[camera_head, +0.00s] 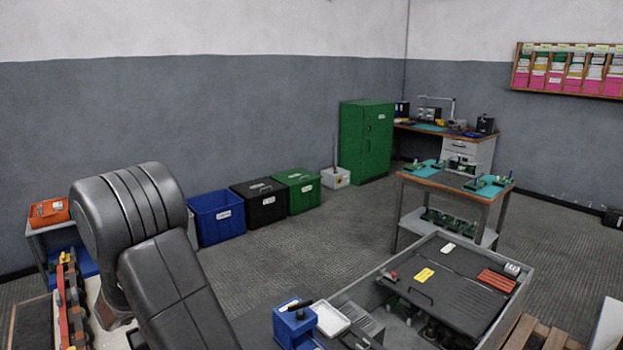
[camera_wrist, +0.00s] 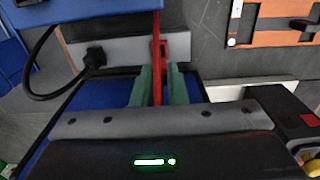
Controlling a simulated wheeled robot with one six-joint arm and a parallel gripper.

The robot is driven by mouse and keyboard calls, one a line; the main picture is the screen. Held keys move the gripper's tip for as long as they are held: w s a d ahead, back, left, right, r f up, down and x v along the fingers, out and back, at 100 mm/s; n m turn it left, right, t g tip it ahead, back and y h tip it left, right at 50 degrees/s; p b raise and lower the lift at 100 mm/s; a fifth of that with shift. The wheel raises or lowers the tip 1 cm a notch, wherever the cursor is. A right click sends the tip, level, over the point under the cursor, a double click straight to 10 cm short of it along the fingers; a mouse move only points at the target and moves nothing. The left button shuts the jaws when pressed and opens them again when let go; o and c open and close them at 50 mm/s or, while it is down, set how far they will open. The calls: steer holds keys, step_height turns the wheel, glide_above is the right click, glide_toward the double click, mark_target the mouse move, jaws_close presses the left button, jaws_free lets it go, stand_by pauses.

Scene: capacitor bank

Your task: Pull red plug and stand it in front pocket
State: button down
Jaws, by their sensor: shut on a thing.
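In the wrist view, my gripper (camera_wrist: 158,78) has green fingers on either side of a narrow red piece, the red plug (camera_wrist: 159,48), and is shut on it. A red strip runs up from it to the top edge of the picture. The plug's lower end is hidden between the fingers. It lies in front of a grey strip (camera_wrist: 128,47); I cannot tell whether it touches the strip. A black plug (camera_wrist: 94,57) with a looping black cable sits on that strip to the left. A blue surface (camera_wrist: 75,110) lies below; I cannot tell whether it is the front pocket.
An orange panel (camera_wrist: 272,22) is at the wrist view's upper right. In the head view, an orange box (camera_head: 48,212) tops a grey stand at left. Blue (camera_head: 217,218), black (camera_head: 262,205) and green (camera_head: 298,190) bins line the wall. A grey cart (camera_head: 350,292) fills the front right.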

steer(key=shift+r+p, duration=0.35)
steer(key=shift+r, duration=0.35)
steer(key=shift+r, duration=0.1)
steer(key=shift+r+p, duration=0.8)
steer(key=shift+r, duration=0.3)
steer(key=shift+s+d+b, duration=0.35)
steer(key=shift+s+d, duration=0.6)
steer(key=shift+d, duration=0.4)
steer(key=shift+s+d+b, duration=0.3)
steer(key=shift+s+d, duration=0.7)
steer(key=shift+d, duration=0.4)
steer(key=shift+s+d+b, duration=0.35)
steer(key=shift+s+d, duration=0.6)
steer(key=shift+d, duration=0.4)
steer(key=shift+f, duration=0.15)
steer(key=shift+f+b, duration=0.65)
steer(key=shift+f, duration=0.05)
steer(key=shift+f+b, duration=0.35)
steer(key=shift+f, duration=0.05)
